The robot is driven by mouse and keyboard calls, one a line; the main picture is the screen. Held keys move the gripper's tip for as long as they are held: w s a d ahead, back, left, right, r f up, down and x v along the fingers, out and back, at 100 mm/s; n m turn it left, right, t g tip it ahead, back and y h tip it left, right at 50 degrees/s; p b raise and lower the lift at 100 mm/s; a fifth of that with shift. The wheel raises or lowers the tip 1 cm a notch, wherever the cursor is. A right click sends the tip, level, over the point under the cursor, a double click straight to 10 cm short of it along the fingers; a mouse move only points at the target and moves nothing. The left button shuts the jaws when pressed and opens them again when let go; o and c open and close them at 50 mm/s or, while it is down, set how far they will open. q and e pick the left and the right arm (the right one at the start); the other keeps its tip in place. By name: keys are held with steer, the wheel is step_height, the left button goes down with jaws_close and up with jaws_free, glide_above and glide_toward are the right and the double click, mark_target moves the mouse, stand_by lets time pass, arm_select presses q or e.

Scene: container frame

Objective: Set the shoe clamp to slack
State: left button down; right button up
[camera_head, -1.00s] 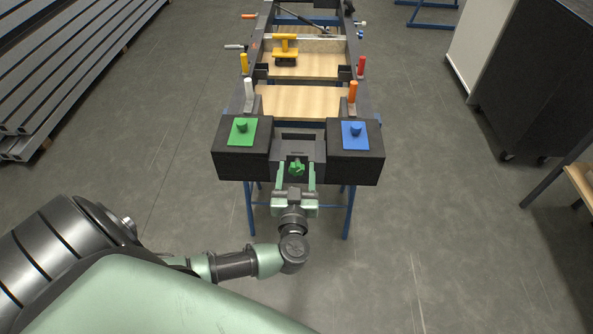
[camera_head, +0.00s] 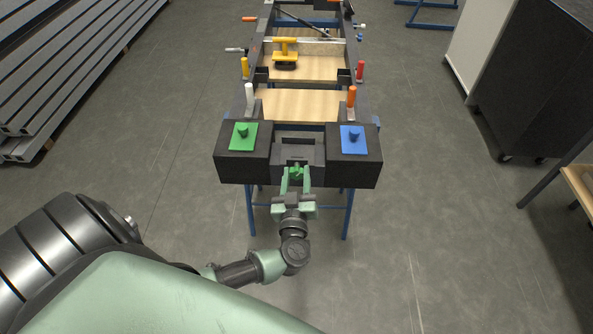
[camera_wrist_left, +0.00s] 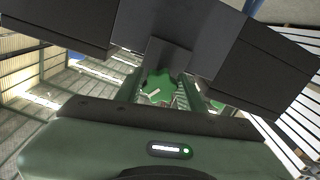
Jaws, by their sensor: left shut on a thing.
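The shoe clamp's green star-shaped knob (camera_head: 297,170) is at the front centre of the dark bench end, below a dark recessed block (camera_head: 298,151). My left gripper (camera_head: 296,179) is shut on this knob, with one finger on each side. In the left wrist view the green knob (camera_wrist_left: 158,86) sits between the fingers, under the dark block. The fingers partly hide its edges. The knob's turn marking is too small to read. My right gripper is not in view.
A green plate with a knob (camera_head: 243,136) lies left on the bench end, and a blue one (camera_head: 353,139) right. White (camera_head: 249,95) and orange (camera_head: 351,96) handles stand behind. A yellow-handled tool (camera_head: 285,52) is farther back. The floor in front is clear.

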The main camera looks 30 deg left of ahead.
arm_select(q)
steer(key=shift+n+p, duration=0.35)
steer(key=shift+n, duration=0.55)
steer(key=n, duration=0.2)
steer(key=shift+d+f+n, duration=0.1)
steer(key=shift+n, duration=0.3)
steer(key=n, duration=0.2)
steer(key=shift+n, duration=0.3)
steer(key=n+b, duration=0.1)
steer(key=n, duration=0.2)
steer(key=shift+n, duration=0.4)
steer(key=n+b, duration=0.2)
steer(key=n, duration=0.4)
steer(key=n+b, duration=0.2)
steer(key=n, duration=0.2)
steer(key=shift+r+n+b, duration=0.2)
steer(key=shift+n+b, duration=0.4)
steer(key=shift+n, duration=0.7)
